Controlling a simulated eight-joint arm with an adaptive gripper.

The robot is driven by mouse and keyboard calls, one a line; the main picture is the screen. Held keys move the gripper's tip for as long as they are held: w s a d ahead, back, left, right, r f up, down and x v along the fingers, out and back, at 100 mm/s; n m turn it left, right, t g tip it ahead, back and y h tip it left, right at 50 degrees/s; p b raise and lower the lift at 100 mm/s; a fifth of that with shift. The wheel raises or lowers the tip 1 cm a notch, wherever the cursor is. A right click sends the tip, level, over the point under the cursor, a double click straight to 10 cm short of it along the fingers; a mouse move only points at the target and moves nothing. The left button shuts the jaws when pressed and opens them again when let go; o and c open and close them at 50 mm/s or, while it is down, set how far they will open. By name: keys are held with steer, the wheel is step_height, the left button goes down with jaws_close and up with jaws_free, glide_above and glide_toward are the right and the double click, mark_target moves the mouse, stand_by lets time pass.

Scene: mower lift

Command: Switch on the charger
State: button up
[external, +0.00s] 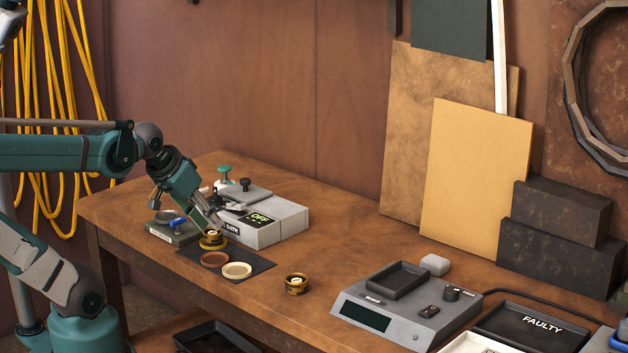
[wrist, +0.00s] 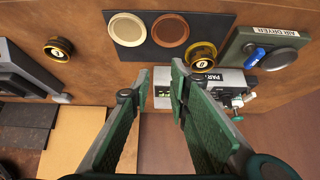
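No label reading "charger" is legible, so I cannot tell which device it is. A grey device (external: 376,322) with a dark blank display, a shallow black tray, a knob and a small black switch stands at the front right of the bench. Part of a grey device also shows at the left edge of the wrist view (wrist: 22,83). A grey bath unit (external: 262,234) behind my gripper has a lit display reading OFF. My gripper (external: 216,226) is over the left part of the bench, in front of the bath unit. In the wrist view its fingers (wrist: 161,80) are apart and empty.
A dark mat (external: 255,264) holds a brown disc (external: 214,260), a cream disc (external: 237,270) and a brass cylinder (external: 211,241). Another brass cylinder (external: 296,284) stands right of it. An air dryer (external: 172,233) sits at left. A FAULTY tray (external: 532,329) is at right.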

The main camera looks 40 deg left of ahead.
steer(key=shift+w+d+r, duration=0.2)
steer(key=shift+d+r, duration=0.05)
steer(key=shift+r, duration=0.05)
jaws_close()
steer(key=w+d+r+n+g+h+p, duration=0.15)
steer(key=w+d+r+n+p, duration=0.45)
steer(key=d, duration=0.7)
steer(key=w+d+r+n+g+p, duration=0.3)
steer(key=w+d+r+p, duration=0.4)
steer(key=d, duration=0.5)
steer(key=d+f+n+g+p, duration=0.2)
steer(key=d+n+p, duration=0.2)
steer(key=d, duration=1.1)
steer(key=d+f+n+g+y+p, duration=0.1)
steer(key=d+n+p, duration=0.4)
steer(key=d, duration=1.1)
steer(key=shift+s+d+f+g+p, duration=0.15)
steer(key=shift+s+f+g+p, duration=0.25)
steer(key=shift+f+p, duration=0.8)
steer(key=shift+r+y, duration=0.1)
steer(key=shift+y, duration=0.15)
